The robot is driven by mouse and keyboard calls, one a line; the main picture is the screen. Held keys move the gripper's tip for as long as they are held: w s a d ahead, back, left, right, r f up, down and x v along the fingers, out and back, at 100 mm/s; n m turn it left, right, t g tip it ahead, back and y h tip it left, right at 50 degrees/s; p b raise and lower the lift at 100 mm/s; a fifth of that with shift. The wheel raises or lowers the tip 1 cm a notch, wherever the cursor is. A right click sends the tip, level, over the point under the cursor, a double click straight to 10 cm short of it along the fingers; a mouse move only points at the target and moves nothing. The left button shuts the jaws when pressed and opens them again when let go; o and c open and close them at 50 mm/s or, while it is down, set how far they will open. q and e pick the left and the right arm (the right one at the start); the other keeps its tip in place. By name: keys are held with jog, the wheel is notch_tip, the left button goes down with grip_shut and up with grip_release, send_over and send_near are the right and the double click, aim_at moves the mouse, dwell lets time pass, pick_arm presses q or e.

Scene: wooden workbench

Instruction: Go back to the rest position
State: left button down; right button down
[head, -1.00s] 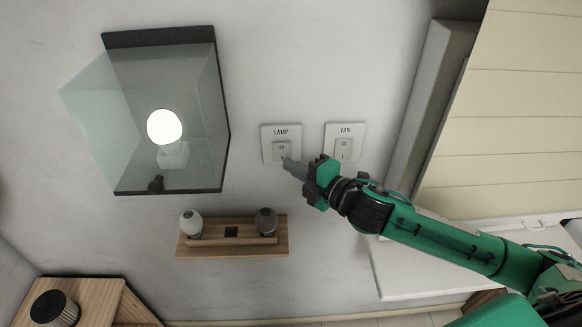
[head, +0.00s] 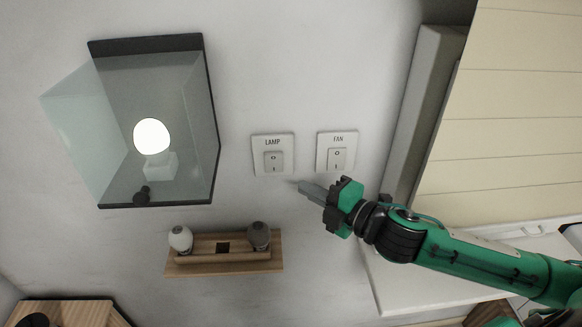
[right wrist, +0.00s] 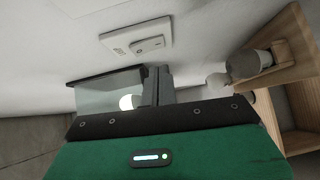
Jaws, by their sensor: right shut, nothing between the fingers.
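My right gripper (head: 306,188) is shut and empty, in front of the wall just below the LAMP switch (head: 273,157) and the FAN switch (head: 337,154). It is apart from both switches in the head view. In the right wrist view the shut fingers (right wrist: 157,86) point toward the lamp box, with one switch plate (right wrist: 140,42) above them. A glass-sided box (head: 185,120) on the wall holds a lit white bulb (head: 152,136). My left gripper is not in view.
A wooden wall shelf (head: 225,267) holds a pale bulb (head: 180,240) and a dark bulb (head: 259,236) below the switches. A wooden box (head: 75,313) stands at lower left. A white ledge (head: 400,290) and cream panelling (head: 515,110) lie at right.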

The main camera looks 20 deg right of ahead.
jog(key=s+d+f+m+g+h, duration=0.1)
jog(key=s+f+m+g+h, duration=0.2)
jog(key=f+m, duration=0.45)
jog(key=s+d+f+m+g+h, duration=0.1)
jog(key=s+f+m+h, duration=0.3)
jog(key=f+m, duration=0.3)
jog(key=s+a+f+m+g+h, duration=0.1)
jog(key=s+f+m+g, duration=0.65)
jog(key=s+f, duration=0.7)
notch_tip(320, 180, down, 30)
jog(key=s+n+g, duration=0.1)
jog(key=s+g, duration=0.1)
jog(key=s, duration=0.1)
jog(key=s+d+f, duration=0.1)
jog(key=s+f, duration=0.8)
jog(key=s+d+f, duration=0.2)
jog(key=s+f, duration=0.7)
jog(key=shift+d+f+g, duration=0.15)
jog(key=shift+d+g, duration=0.1)
jog(key=shift+g, duration=0.1)
